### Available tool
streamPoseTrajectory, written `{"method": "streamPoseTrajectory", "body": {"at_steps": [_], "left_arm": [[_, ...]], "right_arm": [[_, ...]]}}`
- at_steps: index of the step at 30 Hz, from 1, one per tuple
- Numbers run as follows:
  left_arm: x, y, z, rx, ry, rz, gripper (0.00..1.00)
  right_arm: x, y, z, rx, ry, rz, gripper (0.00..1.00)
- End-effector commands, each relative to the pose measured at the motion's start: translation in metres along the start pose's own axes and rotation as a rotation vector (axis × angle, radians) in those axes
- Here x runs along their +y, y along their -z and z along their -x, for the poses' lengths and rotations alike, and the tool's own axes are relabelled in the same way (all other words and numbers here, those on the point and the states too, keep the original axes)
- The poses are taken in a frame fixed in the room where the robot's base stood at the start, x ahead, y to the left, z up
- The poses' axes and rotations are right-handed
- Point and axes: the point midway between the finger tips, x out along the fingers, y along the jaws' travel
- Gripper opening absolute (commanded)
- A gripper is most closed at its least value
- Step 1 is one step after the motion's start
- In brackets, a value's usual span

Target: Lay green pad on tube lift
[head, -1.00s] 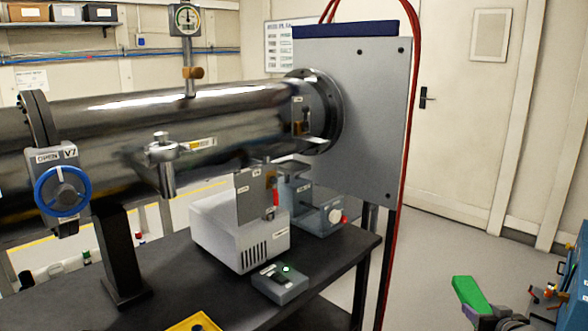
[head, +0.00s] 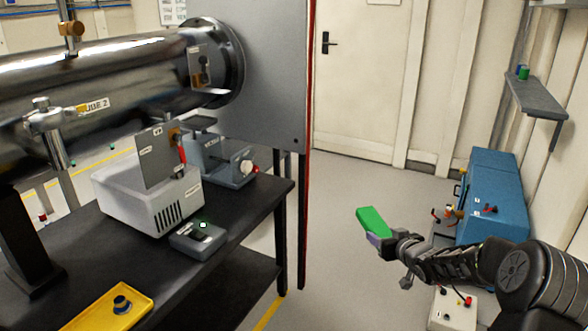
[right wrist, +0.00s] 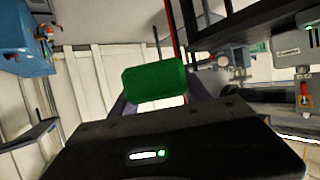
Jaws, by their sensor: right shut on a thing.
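The green pad (head: 373,221) is a small bright green block. My right gripper (head: 378,239) is shut on it and holds it in the air over open floor, right of the bench. In the right wrist view the green pad (right wrist: 155,82) sits between the two fingers. A grey device with a knob (head: 228,165) and a small flat plate (head: 200,123) on top stands on the bench under the tube's end; it looks like the tube lift. The pad is well apart from it. My left gripper is not in view.
The steel tube (head: 110,85) runs above the bench to a grey upright panel (head: 268,60). A white box (head: 145,195), a switch box (head: 198,238) and a yellow tray (head: 100,312) stand on the dark bench (head: 95,245). A blue cabinet (head: 490,195) is at right. Floor between is clear.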

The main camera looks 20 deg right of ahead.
Motion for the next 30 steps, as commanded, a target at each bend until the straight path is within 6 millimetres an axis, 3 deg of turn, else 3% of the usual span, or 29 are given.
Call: {"method": "streamPoseTrajectory", "body": {"at_steps": [5, 8, 12, 16, 21, 30], "left_arm": [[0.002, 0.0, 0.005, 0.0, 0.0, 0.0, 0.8], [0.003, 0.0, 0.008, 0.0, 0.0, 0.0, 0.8], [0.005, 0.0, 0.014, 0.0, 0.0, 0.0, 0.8], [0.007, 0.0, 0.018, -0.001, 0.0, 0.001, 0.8], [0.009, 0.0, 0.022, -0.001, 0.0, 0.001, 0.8], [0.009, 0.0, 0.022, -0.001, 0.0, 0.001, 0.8]], "right_arm": [[-0.064, 0.006, -0.001, 0.004, 0.053, 0.019, 0.0], [-0.113, 0.005, 0.004, 0.003, 0.081, 0.03, 0.0], [-0.187, -0.004, 0.022, 0.0, 0.105, 0.04, 0.0], [-0.238, -0.024, 0.049, -0.002, 0.098, 0.041, 0.0], [-0.268, -0.049, 0.079, -0.001, 0.078, 0.034, 0.0], [-0.274, -0.056, 0.087, 0.005, 0.07, 0.03, 0.0]]}}
